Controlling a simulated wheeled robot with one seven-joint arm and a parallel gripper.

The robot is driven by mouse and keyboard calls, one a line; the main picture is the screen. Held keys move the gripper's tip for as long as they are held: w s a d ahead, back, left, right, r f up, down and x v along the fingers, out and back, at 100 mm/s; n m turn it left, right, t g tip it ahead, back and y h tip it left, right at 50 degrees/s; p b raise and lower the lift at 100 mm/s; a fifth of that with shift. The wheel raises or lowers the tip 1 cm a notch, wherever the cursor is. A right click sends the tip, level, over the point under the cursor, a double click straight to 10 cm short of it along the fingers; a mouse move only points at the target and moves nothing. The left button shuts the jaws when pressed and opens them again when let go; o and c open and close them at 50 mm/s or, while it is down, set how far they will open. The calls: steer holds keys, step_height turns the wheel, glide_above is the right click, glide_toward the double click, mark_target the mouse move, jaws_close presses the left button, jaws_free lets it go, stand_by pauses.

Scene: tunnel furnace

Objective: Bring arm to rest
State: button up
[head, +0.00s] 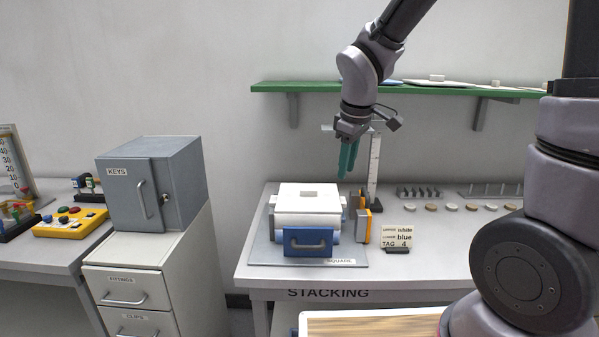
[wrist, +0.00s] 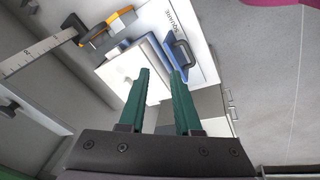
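My gripper (head: 348,160) has green fingers and hangs from my arm above the stacking table, pointing down. In the wrist view the two fingers (wrist: 160,80) stand apart with nothing between them. Below it and to the left, a white box (head: 308,205) with a blue front drawer and handle (head: 308,241) sits on a grey plate (head: 262,250) marked SQUARE. The gripper is above the box and does not appear to touch it.
A green shelf (head: 300,87) runs along the wall behind my arm. An upright ruler (head: 374,170) and orange-grey piece (head: 363,218) stand right of the box. A tag card (head: 397,238) is at the front. A grey KEYS cabinet (head: 180,180) stands left.

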steer(key=s+d+r+m+t+y, duration=0.1)
steer(key=s+d+r+m+t, duration=0.3)
steer(key=s+d+r+m, duration=0.7)
step_height(320, 180, up, 4)
steer(key=d+m, duration=0.2)
steer(key=m, duration=0.1)
steer(key=shift+s+d+r+m, duration=0.2)
steer(key=shift+d+m, duration=0.05)
steer(key=shift+m, duration=0.15)
